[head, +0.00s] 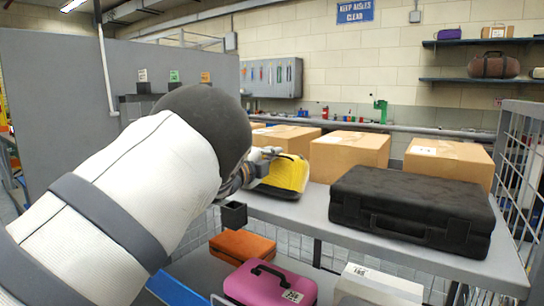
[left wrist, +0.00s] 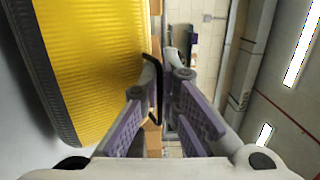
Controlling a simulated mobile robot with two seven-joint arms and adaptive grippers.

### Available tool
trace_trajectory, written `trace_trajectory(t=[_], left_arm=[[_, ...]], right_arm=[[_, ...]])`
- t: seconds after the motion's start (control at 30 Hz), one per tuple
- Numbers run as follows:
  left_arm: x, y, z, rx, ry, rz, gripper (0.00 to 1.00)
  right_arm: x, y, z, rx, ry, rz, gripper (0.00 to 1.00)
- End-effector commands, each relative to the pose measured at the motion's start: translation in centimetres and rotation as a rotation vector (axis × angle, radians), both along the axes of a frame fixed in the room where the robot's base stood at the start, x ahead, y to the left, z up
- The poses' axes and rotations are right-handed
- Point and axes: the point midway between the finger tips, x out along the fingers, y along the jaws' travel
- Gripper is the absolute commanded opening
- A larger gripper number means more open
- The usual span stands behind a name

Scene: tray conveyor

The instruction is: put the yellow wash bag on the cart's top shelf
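The yellow wash bag (head: 288,174), with a dark base, rests on the grey top shelf (head: 318,208) of the cart in the head view. It fills the left of the left wrist view (left wrist: 92,60), with its dark handle loop (left wrist: 158,85) toward the fingers. My left gripper (head: 262,154) is beside the bag's upper part, partly hidden by my arm. In the left wrist view, its purple-padded fingers (left wrist: 162,75) stand slightly apart, with the handle between or against them and a visible gap. My right gripper is not in view.
A black case (head: 410,207) lies right of the bag. Cardboard boxes (head: 349,152) stand behind. A pink case (head: 268,284), an orange bag (head: 241,246) and a white box (head: 380,285) are below. A mesh side (head: 519,160) bounds the right. Bare shelf lies between bag and black case.

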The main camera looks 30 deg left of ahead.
Motion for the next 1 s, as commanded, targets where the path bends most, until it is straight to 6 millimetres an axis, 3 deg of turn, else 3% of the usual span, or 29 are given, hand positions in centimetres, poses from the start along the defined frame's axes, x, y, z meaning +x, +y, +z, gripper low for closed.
trace_trajectory(t=[0.17,0.27,0.67,0.77,1.0], left_arm=[[0.0,0.0,0.0,0.0,-0.004,-0.001,0.0],[0.0,0.0,-0.1,0.0,-0.001,0.0,0.24],[-0.3,0.0,0.2,0.0,0.0,0.0,0.25],[-1.9,0.0,0.4,0.0,-0.002,0.001,0.25],[-8.1,0.0,0.6,-0.001,-0.008,0.002,0.25]], right_arm=[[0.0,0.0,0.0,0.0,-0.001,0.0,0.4],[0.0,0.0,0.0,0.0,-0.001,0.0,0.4],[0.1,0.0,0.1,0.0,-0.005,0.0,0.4],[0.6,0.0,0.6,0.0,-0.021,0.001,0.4],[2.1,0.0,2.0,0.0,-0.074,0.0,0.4]])
